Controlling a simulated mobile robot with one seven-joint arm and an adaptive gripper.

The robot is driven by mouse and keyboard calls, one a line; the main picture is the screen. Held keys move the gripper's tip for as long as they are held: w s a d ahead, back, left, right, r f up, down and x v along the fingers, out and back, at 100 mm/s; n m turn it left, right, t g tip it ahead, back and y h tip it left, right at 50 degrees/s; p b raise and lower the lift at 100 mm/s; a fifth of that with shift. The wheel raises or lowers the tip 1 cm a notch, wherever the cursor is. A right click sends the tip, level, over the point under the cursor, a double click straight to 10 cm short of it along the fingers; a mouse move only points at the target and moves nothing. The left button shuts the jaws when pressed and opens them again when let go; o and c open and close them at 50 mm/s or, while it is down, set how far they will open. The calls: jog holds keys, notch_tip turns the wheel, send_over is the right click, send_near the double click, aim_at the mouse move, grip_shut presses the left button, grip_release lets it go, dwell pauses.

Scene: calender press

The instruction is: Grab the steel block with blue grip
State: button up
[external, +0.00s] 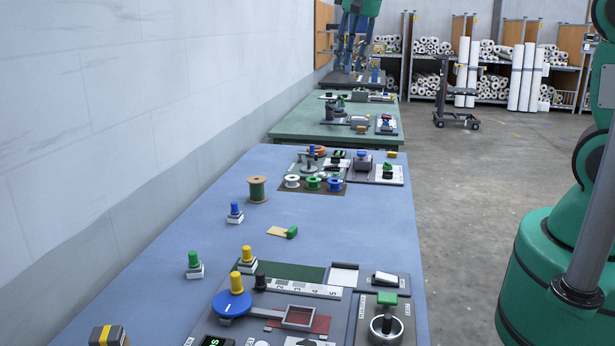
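The steel block with blue grip (235,214) stands upright on the blue table, left of its middle and close to the wall side. It has a pale square base and a blue knob on top. My gripper (354,62) appears at the top of the external view, pointing down below a green wrist, high and apart from the block. Its two dark fingers look spread and empty, though they blend with the clutter behind. Similar blocks with a green grip (194,265) and a yellow grip (247,261) stand nearer the camera.
The calender press panel (320,318) fills the table's front. Several small spools (313,183) and fixtures sit at the back. The table around the block is clear.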

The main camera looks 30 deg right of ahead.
jog(key=w+a+f+g+p, duration=0.1)
jog(key=w+a+f, duration=0.4)
jog(key=w+a, duration=0.3)
jog(key=m+g+p, duration=0.1)
jog(key=g+p, duration=0.1)
jog(key=p, duration=0.2)
send_over(234, 202)
notch_tip(234, 202, down, 24)
jog(key=shift+w+f+h, duration=0.1)
jog(key=shift+f+h, duration=0.05)
jog(key=shift+h, duration=0.25)
jog(key=shift+f, duration=0.1)
notch_tip(234, 202, down, 8)
jog(key=shift+f, duration=0.15)
jog(key=shift+f, duration=2.6)
